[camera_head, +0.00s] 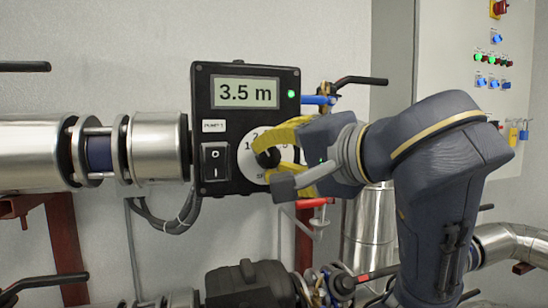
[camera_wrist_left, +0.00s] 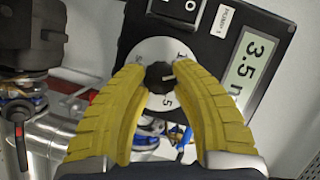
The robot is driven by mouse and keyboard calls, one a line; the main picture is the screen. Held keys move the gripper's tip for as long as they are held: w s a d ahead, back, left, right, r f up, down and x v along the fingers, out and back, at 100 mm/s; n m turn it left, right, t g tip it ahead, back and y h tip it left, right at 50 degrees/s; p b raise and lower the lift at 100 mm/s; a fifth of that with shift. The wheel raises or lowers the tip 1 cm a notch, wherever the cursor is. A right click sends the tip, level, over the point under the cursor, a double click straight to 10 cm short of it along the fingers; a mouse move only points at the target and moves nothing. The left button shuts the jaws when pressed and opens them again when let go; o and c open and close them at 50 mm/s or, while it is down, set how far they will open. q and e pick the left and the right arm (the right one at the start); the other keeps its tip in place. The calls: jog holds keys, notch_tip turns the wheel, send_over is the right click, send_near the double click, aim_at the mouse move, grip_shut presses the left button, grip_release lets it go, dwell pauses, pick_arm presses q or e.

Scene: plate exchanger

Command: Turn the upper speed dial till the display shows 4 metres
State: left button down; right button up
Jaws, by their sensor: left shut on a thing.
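The black control box (camera_head: 207,95) is on the wall, and its display (camera_head: 246,93) reads 3.5 m. The display (camera_wrist_left: 256,68) shows partly in the left wrist view. The speed dial has a white round scale (camera_head: 250,171) and a black knob (camera_head: 268,158). The knob (camera_wrist_left: 158,77) also shows in the left wrist view, between the yellow fingers. My left gripper (camera_head: 265,160) is shut on the knob, one finger on either side. It hides part of the scale. My right gripper is not in view.
A black rocker switch (camera_head: 215,162) sits left of the dial. A green lamp (camera_head: 291,94) is lit beside the display. Steel pipes (camera_head: 155,145) run left of the box. A blue-handled valve (camera_head: 318,100) and a red lever (camera_head: 314,203) are close to my gripper. A cabinet (camera_head: 450,45) stands at right.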

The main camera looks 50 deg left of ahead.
pick_arm(q)
jog(key=shift+s+f, duration=0.1)
dwell(0.3)
jog(key=c, duration=0.9)
grip_release()
jog(key=shift+d+r, duration=0.3)
jog(key=shift+d, duration=1.65)
jog(key=shift+d+r, duration=0.3)
jog(key=shift+d, duration=1.7)
jog(key=shift+d+r, duration=0.3)
jog(key=shift+d, duration=1.65)
